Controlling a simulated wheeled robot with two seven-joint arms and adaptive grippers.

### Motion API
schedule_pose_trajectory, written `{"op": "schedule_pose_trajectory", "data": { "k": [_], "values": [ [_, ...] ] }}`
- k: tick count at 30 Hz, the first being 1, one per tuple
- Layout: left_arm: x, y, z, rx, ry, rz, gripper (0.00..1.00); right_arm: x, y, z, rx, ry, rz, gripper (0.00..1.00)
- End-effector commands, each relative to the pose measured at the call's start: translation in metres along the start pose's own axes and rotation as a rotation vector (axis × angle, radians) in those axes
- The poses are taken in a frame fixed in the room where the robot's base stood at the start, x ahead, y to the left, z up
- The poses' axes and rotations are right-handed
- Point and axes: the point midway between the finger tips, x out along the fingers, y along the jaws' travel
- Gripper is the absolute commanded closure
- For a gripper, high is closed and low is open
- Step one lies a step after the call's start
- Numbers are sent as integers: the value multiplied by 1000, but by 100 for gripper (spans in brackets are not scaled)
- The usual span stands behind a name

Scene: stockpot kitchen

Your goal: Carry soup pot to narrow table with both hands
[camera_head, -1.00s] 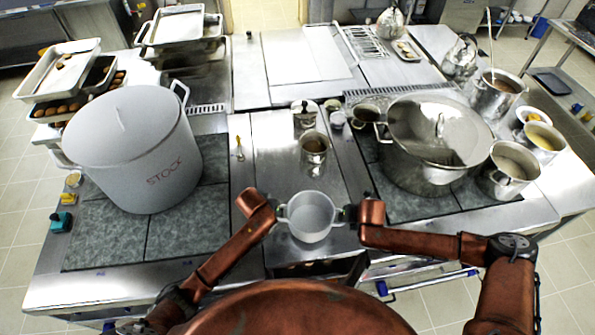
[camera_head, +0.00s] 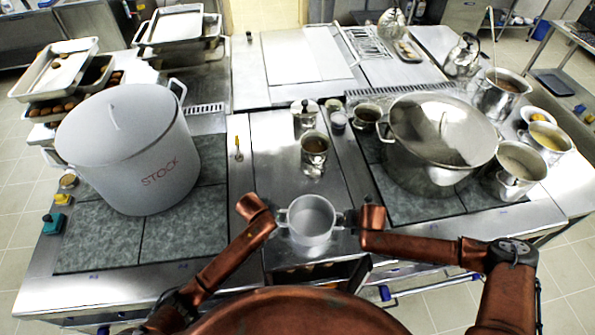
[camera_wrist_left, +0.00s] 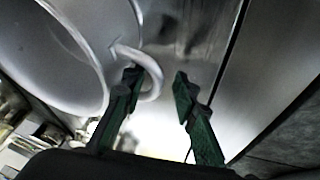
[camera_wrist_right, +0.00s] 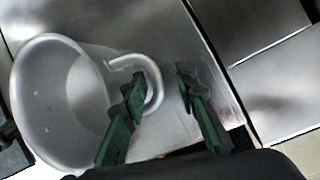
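The soup pot (camera_head: 311,222), a small grey pot with two loop handles, is at the front middle of the steel counter. My left gripper (camera_head: 277,218) is at its left handle and my right gripper (camera_head: 346,218) at its right handle. In the left wrist view, the fingers (camera_wrist_left: 156,84) are apart, one inside the handle loop of the pot (camera_wrist_left: 60,50) and one outside. In the right wrist view, the fingers (camera_wrist_right: 160,84) are likewise apart on either side of the handle of the pot (camera_wrist_right: 60,105). Contact with the handles cannot be told. I cannot identify the narrow table for sure.
A large white stockpot (camera_head: 130,150) stands left on dark hob plates. A wide steel pot (camera_head: 440,145) and several smaller pots stand right. A small steel pot (camera_head: 315,152) is behind the soup pot. A steel table with a tray (camera_head: 552,82) is at far right.

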Motion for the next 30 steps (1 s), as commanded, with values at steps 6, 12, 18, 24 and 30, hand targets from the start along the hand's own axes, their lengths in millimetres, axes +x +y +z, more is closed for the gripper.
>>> {"op": "schedule_pose_trajectory", "data": {
  "k": [6,12,18,24,30],
  "values": [
    [0,2,0,0,1,4,73,0,2,-1,-2,0,4,73],
    [-17,2,-1,0,3,5,73,0,3,-1,-2,1,6,73],
    [-58,2,-1,1,4,7,73,0,3,-1,-2,1,7,73],
    [-96,1,0,0,3,4,73,0,4,-1,-3,1,7,73],
    [-117,1,0,0,1,3,73,0,4,-1,-3,1,7,73]
  ]
}}
